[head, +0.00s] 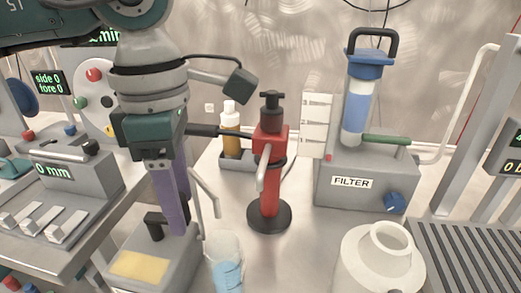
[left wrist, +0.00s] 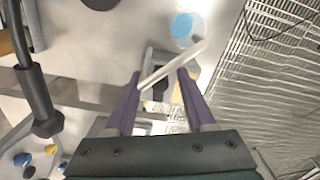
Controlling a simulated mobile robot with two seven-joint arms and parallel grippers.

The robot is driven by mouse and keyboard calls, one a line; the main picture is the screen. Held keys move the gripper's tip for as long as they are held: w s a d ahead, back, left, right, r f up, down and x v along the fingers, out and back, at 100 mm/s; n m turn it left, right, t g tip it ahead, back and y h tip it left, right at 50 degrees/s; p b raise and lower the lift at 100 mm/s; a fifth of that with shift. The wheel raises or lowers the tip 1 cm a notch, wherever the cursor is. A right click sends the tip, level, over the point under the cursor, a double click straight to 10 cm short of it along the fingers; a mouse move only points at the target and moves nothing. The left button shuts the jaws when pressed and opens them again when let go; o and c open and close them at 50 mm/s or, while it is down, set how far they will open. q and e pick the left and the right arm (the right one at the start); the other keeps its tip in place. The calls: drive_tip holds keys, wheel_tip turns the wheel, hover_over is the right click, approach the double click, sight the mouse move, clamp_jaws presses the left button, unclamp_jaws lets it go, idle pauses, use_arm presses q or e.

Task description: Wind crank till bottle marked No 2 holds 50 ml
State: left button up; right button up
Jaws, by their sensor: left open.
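My left gripper (head: 172,230) has purple fingers and points down over a grey box with a yellow plate (head: 140,266). In the left wrist view the gripper (left wrist: 160,75) is open, and a pale rod (left wrist: 170,65) crosses between or just beyond its fingers; I cannot tell whether they touch. A bent pale rod (head: 203,188) also shows beside the fingers in the head view. A clear graduated bottle (head: 226,262) with pale blue liquid stands right of the box. Its number and level are unreadable. I cannot tell for sure which part is the crank. My right gripper is not in view.
A red stand (head: 270,190) on a black base is right of the gripper. Behind are an amber bottle (head: 231,138) and a box marked FILTER (head: 340,195). A white jar (head: 375,265) stands at front right. A grey unit reading 0 mm (head: 80,172) is left.

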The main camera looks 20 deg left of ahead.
use_arm(q)
wheel_tip(320, 180, up, 10)
idle(0.5)
